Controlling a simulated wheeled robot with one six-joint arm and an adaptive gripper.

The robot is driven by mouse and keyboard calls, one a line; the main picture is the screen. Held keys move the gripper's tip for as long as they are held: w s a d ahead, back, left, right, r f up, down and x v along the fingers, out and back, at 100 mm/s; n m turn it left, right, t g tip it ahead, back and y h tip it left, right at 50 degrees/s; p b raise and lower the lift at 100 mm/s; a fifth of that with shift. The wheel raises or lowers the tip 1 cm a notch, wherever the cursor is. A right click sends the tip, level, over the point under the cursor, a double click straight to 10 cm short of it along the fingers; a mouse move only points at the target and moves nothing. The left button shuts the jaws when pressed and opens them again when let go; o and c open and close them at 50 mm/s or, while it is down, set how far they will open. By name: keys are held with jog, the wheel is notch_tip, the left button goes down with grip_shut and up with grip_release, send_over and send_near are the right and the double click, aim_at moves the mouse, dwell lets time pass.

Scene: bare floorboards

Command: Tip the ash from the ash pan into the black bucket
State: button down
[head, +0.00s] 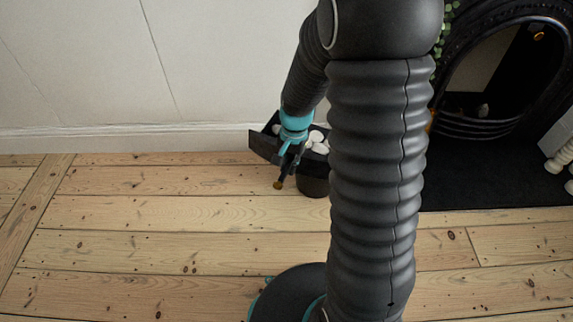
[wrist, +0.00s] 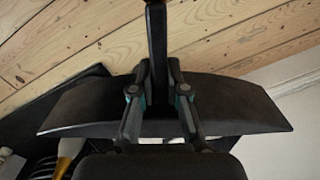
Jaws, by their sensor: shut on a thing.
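The ash pan (head: 263,145) is a black tray with pale lumps (head: 316,141) in it, in the head view left of my arm. Its dark front panel fills the middle of the wrist view (wrist: 90,108). My gripper (head: 288,157) is shut on the pan's dark handle (wrist: 157,45), whose brass-coloured end points down toward the floor in the head view. The black bucket (head: 313,186) shows just below the pan, partly hidden by the pan and my arm. In the head view the pan appears above the bucket's top; whether they touch I cannot tell.
A pale wall with a skirting board (head: 120,138) runs behind the pan. A black fireplace (head: 490,125) with a dark hearth (head: 470,180) stands at the right. The floorboards (head: 150,210) at the left are clear.

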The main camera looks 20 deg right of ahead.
jog(key=shift+w+d+r+g+y+p, duration=0.2)
jog(key=shift+d+r+y+p, duration=0.6)
jog(key=shift+d+r+y, duration=1)
jog(key=shift+w+d+r+g+y+p, duration=0.2)
jog(key=shift+d+r+y+p, duration=0.55)
jog(key=shift+d+r+y, duration=1.05)
jog(key=d+r+y+p, duration=0.3)
jog(key=d, duration=0.2)
jog(key=shift+w+d+r, duration=0.2)
jog(key=shift+w, duration=0.1)
dwell(0.4)
jog(key=shift+p, duration=0.4)
dwell(0.5)
dwell(0.8)
